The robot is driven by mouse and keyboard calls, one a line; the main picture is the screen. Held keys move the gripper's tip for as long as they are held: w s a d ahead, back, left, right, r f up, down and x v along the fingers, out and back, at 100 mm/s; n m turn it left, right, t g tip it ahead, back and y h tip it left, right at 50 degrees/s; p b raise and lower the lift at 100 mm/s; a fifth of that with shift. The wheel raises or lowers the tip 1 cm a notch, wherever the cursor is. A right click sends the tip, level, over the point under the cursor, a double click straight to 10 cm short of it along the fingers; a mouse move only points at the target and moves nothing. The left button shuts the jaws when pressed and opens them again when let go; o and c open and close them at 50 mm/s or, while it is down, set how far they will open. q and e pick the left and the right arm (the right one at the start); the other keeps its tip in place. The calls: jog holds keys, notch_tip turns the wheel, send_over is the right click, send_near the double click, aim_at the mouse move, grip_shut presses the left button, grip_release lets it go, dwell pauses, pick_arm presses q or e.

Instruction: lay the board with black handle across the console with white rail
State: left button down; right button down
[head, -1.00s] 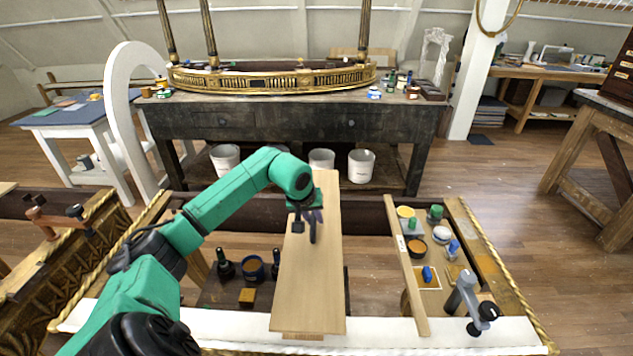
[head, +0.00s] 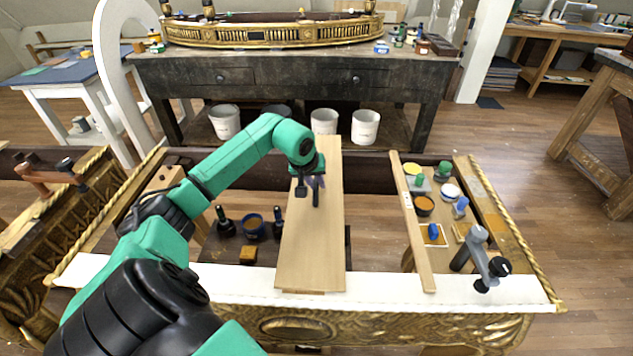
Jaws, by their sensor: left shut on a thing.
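The pale wooden board (head: 312,245) lies lengthwise away from me over the open console. Its near end is over the white rail (head: 390,287) at the front, and its far end reaches past the dark back rail (head: 372,172). I cannot tell whether it touches the rails or hangs just above them. My left gripper (head: 312,186) is shut on the board at a dark handle on its upper face; the fingers hide most of the handle.
A narrow plank (head: 418,245) crosses the console right of the board. Right of it are several paint pots and a grey clamp (head: 480,257). Dark bottles (head: 225,222) and a blue tin (head: 254,227) stand inside, left of the board. A dark table (head: 290,78) stands behind.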

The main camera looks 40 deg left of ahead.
pick_arm(q)
jog(key=shift+a, duration=0.1)
jog(key=shift+f, duration=0.15)
dwell(0.5)
jog(key=c, duration=0.7)
grip_release()
jog(key=o, duration=0.7)
jog(key=shift+s, duration=0.1)
jog(key=shift+f, duration=0.1)
jog(key=shift+r+p, duration=0.65)
jog(key=shift+r, duration=0.65)
jog(key=shift+r+p, duration=2.15)
jog(key=shift+r, duration=1.2)
